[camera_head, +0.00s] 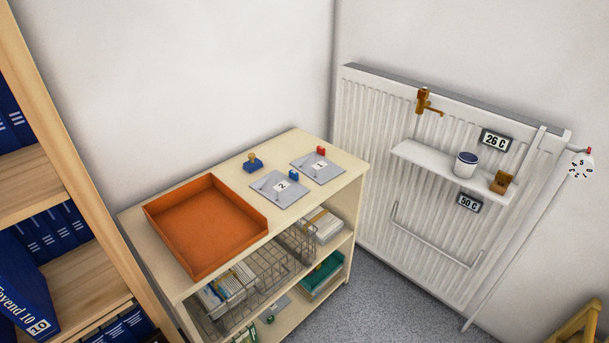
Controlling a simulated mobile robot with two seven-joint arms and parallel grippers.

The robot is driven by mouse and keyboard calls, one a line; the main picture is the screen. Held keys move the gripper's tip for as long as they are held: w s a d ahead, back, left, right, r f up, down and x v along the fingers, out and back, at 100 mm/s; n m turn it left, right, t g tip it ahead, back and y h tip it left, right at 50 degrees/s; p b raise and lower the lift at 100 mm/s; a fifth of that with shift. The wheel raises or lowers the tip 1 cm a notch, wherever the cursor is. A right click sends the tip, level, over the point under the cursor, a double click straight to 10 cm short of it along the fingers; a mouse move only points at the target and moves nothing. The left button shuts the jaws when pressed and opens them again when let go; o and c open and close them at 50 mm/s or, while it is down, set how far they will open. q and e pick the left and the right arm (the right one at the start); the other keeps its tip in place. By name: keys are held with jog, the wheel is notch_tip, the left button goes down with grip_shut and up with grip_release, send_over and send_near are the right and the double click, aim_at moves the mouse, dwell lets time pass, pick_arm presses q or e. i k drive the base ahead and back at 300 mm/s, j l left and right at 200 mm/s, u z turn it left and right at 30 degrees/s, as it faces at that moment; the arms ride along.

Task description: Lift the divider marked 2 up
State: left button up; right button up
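The divider marked 2 (272,194) is a grey plate with a white label. It lies flat on top of the light wooden shelf unit (345,166), right of an orange tray. A small blue piece (294,175) sits at its far right edge. A similar grey plate (304,167) with a red piece (321,150) lies just behind it to the right. Its label looks like a 1 or 3, but I cannot tell which. Neither of my grippers shows in the head view.
The orange tray (157,221) fills the left of the unit's top. A blue stamp-like object (253,163) stands behind the plate. Wire baskets (265,275) and files fill the shelves below. A radiator (365,130) stands at right, a bookcase (70,150) at left.

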aim_at(275, 185)
jog(key=i+l+z, duration=0.1)
jog(key=z, duration=0.2)
jog(key=i+l+z, duration=0.2)
jog(key=i+z, duration=0.75)
jog(key=i, duration=0.1)
